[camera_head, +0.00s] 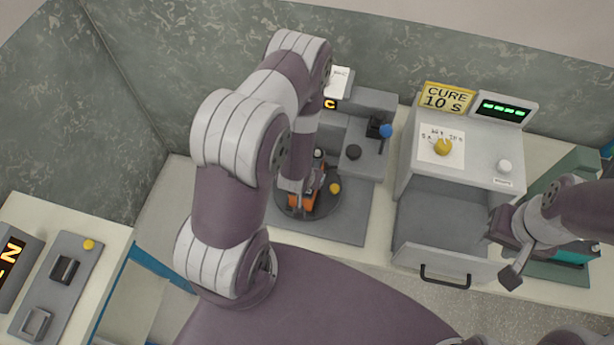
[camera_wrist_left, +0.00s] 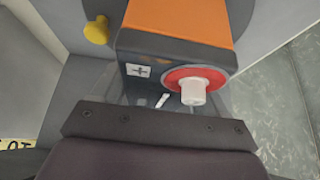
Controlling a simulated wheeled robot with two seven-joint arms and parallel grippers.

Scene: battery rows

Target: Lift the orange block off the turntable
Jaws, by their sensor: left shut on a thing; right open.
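The orange block (camera_head: 318,188) is at the turntable (camera_head: 328,207), a dark round disc on a grey base in the middle of the head view. In the left wrist view the orange block (camera_wrist_left: 180,20) has an orange top and a dark end face with a plus label and a white terminal in a red ring. My left gripper (camera_head: 300,203) is shut on the orange block. The arm hides part of the block, and I cannot tell whether its underside touches the disc. My right gripper (camera_head: 506,257) is open and empty at the right, near the grey cure machine.
A yellow knob (camera_head: 334,188) stands beside the disc. Behind it is a grey unit with a blue-knobbed lever (camera_head: 385,131). The cure machine (camera_head: 415,170) has an open drawer with a dark handle (camera_head: 445,276). A switch panel (camera_head: 55,285) lies at far left.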

